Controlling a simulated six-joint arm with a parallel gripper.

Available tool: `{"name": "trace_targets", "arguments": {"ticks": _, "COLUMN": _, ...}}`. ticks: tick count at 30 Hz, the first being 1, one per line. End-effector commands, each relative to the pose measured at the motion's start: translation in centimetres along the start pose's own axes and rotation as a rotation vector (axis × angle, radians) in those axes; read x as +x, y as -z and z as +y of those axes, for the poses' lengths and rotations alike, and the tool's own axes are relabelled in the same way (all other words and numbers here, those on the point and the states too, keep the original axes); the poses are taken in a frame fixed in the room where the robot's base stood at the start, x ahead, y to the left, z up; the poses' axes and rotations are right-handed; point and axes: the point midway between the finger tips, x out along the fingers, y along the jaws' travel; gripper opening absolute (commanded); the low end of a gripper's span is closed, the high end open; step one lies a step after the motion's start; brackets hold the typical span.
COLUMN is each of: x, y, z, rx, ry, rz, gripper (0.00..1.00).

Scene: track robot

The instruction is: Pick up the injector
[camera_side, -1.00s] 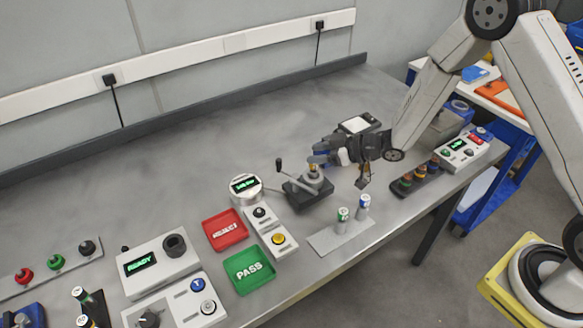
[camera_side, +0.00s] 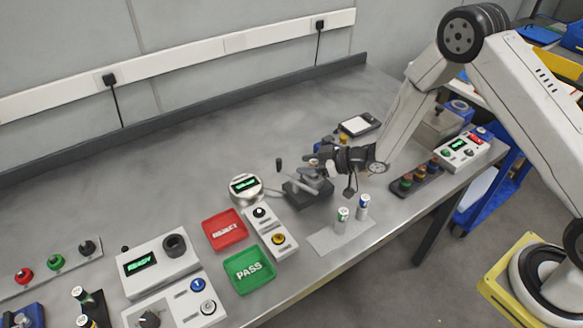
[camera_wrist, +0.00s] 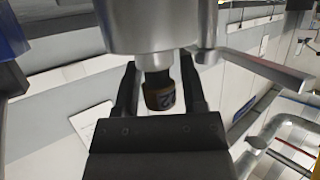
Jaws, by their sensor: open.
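My gripper (camera_side: 322,166) is open beside the top of a dark clamp fixture (camera_side: 308,198) with a lever. In the wrist view, the two dark fingers (camera_wrist: 158,88) stand on either side of a short dark piece with a brown-gold band (camera_wrist: 160,98). That piece hangs in line with a grey metal cylinder (camera_wrist: 160,22). It may be the injector, but I cannot tell for sure. A gap shows between the piece and each finger. In the side view, my gripper hides most of what sits in the fixture.
Two small cylinders (camera_side: 342,221) stand on a grey plate in front. A round gauge (camera_side: 245,188), a red tray (camera_side: 225,230) and a green PASS tray (camera_side: 249,271) lie to the left. A rack of coloured parts (camera_side: 418,178) is at right. The back of the bench is clear.

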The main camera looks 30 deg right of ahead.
Motion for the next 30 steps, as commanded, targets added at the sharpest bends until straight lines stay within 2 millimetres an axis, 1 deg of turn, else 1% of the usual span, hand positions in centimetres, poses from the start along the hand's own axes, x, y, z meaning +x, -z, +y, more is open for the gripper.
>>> {"name": "trace_targets", "arguments": {"ticks": 3, "x": 0.33, "y": 0.0, "z": -0.05, "rx": 0.0, "ry": 0.001, "rz": 0.0, "gripper": 0.54}}
{"name": "trace_targets", "arguments": {"ticks": 17, "x": 0.3, "y": 0.03, "z": -0.02, "rx": 0.0, "ry": 0.0, "rz": 0.0, "gripper": 0.54}}
{"name": "trace_targets", "arguments": {"ticks": 18, "x": 0.29, "y": 0.03, "z": -0.02, "rx": 0.0, "ry": 0.0, "rz": 0.0, "gripper": 0.41}}
{"name": "trace_targets", "arguments": {"ticks": 20, "x": 0.29, "y": 0.03, "z": -0.02, "rx": 0.0, "ry": 0.0, "rz": 0.0, "gripper": 0.22}}
{"name": "trace_targets", "arguments": {"ticks": 21, "x": 0.29, "y": 0.03, "z": -0.02, "rx": 0.0, "ry": 0.0, "rz": 0.0, "gripper": 0.09}}
{"name": "trace_targets", "arguments": {"ticks": 22, "x": 0.29, "y": 0.03, "z": -0.03, "rx": 0.0, "ry": 0.0, "rz": 0.0, "gripper": 0.0}}
{"name": "trace_targets", "arguments": {"ticks": 30, "x": 0.3, "y": 0.08, "z": -0.01, "rx": -0.001, "ry": 0.0, "rz": 0.002, "gripper": 0.0}}
